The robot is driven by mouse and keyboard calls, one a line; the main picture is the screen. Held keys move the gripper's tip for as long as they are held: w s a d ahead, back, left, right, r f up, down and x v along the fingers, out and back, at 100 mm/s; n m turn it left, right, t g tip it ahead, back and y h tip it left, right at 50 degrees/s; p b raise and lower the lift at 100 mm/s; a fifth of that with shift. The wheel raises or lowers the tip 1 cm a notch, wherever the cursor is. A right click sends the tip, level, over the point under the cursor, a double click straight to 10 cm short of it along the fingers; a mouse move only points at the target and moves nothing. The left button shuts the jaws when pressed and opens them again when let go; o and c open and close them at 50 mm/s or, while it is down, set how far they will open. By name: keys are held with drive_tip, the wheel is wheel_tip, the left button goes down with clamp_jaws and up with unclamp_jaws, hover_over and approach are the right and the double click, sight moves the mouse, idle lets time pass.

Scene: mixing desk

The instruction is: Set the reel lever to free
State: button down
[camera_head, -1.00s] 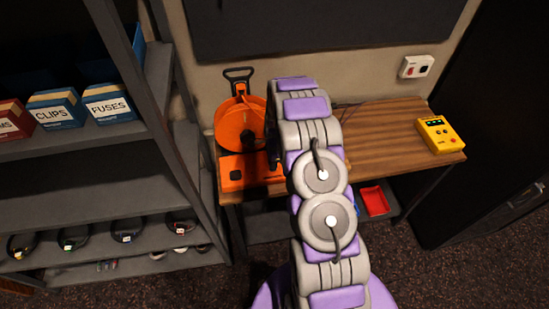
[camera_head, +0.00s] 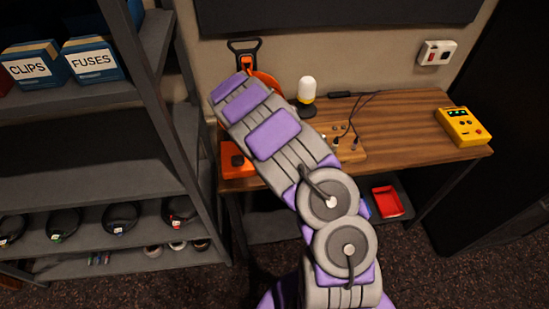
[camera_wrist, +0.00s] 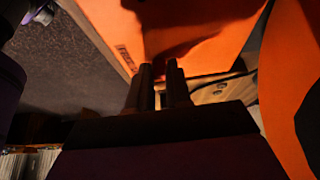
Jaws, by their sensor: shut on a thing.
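The orange reel (camera_head: 268,84) stands at the back left of the wooden desk, mostly hidden behind my arm in the head view. Its black carrying handle (camera_head: 243,46) rises above it, and part of its orange base (camera_head: 235,163) shows at the desk's left front. In the wrist view the orange base (camera_wrist: 215,25) fills the top and the orange reel side (camera_wrist: 292,85) is at the right. My gripper (camera_wrist: 159,70) is close to the base, its dark fingers nearly together. It is shut on what seems to be the reel lever, which the fingers hide. The lever's setting cannot be read.
A white-topped lamp (camera_head: 307,92) stands behind my arm. A wooden block with cables (camera_head: 348,150) lies beside it. A yellow device (camera_head: 463,127) sits at the desk's right end. A shelf (camera_head: 150,40) stands close on the left. The desk's right middle is clear.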

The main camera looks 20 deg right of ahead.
drive_tip(key=shift+w+a+f+h+b, duration=0.3)
drive_tip(key=shift+h+b, duration=0.4)
drive_tip(key=shift+b, duration=1.15)
drive_tip(key=shift+s+a+r+b, duration=0.1)
drive_tip(key=shift+s+r+b, duration=0.05)
drive_tip(key=shift+b, duration=0.15)
drive_tip(key=c, duration=1.3)
unclamp_jaws()
drive_tip(key=shift+o, duration=1.3)
drive_tip(key=shift+a, duration=0.1)
drive_tip(key=p+v, duration=0.2)
drive_tip(key=v, duration=1)
drive_tip(key=shift+w, duration=0.3)
drive_tip(key=shift+a, duration=0.15)
